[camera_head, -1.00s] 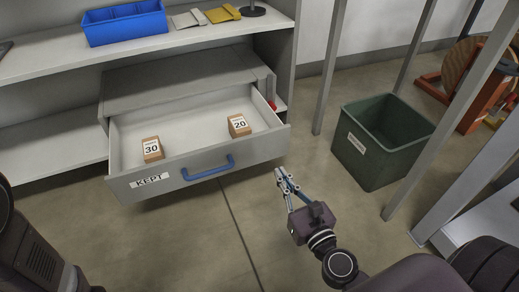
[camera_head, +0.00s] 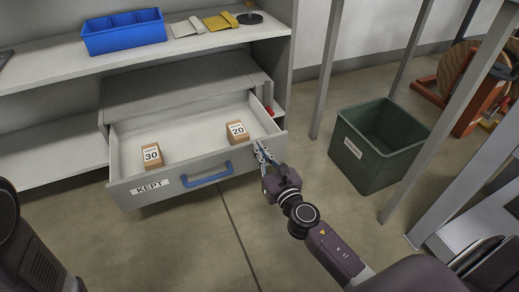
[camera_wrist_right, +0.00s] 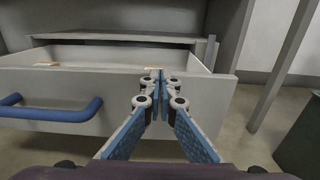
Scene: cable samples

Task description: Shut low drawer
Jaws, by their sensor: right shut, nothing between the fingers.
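The low drawer (camera_head: 213,167) is pulled open, with a grey front, a "KEPT" label and a blue handle (camera_head: 208,177). Two small brown boxes lie inside, marked 30 (camera_head: 152,155) and 20 (camera_head: 237,132). My right gripper (camera_head: 262,150) is shut and empty, at the right end of the drawer front. In the right wrist view, the closed fingertips (camera_wrist_right: 160,78) are right of the blue handle (camera_wrist_right: 50,112) and up against or very near the front panel; contact cannot be told. My left gripper is not in view.
A shelf above holds a blue bin (camera_head: 124,32), envelopes and a dark round stand. A green bin (camera_head: 378,143) stands on the floor to the right, beside a grey post (camera_head: 327,70). The floor in front of the drawer is clear.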

